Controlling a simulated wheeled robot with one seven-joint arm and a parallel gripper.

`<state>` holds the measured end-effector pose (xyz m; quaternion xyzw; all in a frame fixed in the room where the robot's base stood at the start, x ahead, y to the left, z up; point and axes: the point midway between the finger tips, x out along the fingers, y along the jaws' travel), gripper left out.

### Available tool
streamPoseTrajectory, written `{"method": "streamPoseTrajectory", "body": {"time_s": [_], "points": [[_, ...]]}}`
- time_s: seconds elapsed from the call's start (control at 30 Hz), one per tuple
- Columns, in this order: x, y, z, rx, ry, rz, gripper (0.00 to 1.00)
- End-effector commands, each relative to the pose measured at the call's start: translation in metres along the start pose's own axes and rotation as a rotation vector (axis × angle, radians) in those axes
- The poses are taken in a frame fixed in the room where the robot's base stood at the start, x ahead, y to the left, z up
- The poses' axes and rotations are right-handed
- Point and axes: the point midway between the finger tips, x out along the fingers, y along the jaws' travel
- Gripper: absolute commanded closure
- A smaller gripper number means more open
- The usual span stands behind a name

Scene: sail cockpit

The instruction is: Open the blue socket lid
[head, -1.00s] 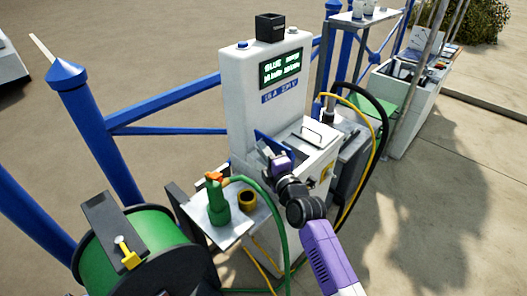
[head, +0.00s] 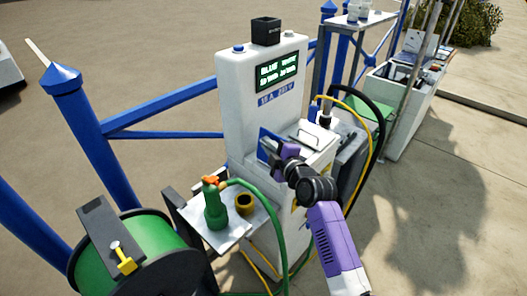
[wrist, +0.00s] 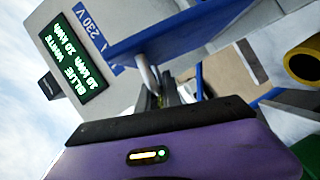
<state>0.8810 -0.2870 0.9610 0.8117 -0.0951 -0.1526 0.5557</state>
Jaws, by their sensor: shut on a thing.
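The blue socket lid (head: 265,134) is on the left part of the white pedestal's front ledge, below the "230 V" label. It stands tilted up from the ledge in the head view. In the wrist view the blue lid (wrist: 190,30) fills the upper middle, with a metal bar handle (wrist: 147,72) below its edge. My gripper (head: 274,150) is at the lid's near side, shut on the lid, apparently at this handle. The fingertips are mostly hidden by my wrist, and the socket under the lid is hidden.
The white pedestal (head: 240,100) has a green display (head: 279,73). A second lid with a metal handle (head: 308,131) lies right of my gripper. A side shelf (head: 222,238) holds a green nozzle (head: 215,205) and a yellow ring (head: 245,203). Yellow and black cables hang at right.

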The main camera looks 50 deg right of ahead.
Motion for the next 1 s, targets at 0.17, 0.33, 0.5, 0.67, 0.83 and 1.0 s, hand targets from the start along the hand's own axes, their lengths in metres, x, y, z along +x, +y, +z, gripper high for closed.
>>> {"method": "streamPoseTrajectory", "body": {"time_s": [0.17, 0.33, 0.5, 0.67, 0.83, 1.0], "points": [[0.005, 0.007, 0.015, 0.124, -0.003, -0.051, 1.00], [0.009, 0.011, 0.024, 0.219, -0.002, -0.091, 1.00], [0.012, 0.012, 0.030, 0.281, -0.001, -0.119, 1.00], [0.013, 0.013, 0.034, 0.312, -0.001, -0.131, 1.00], [0.013, 0.013, 0.034, 0.321, -0.001, -0.136, 1.00], [0.013, 0.012, 0.034, 0.321, -0.001, -0.137, 1.00]]}}
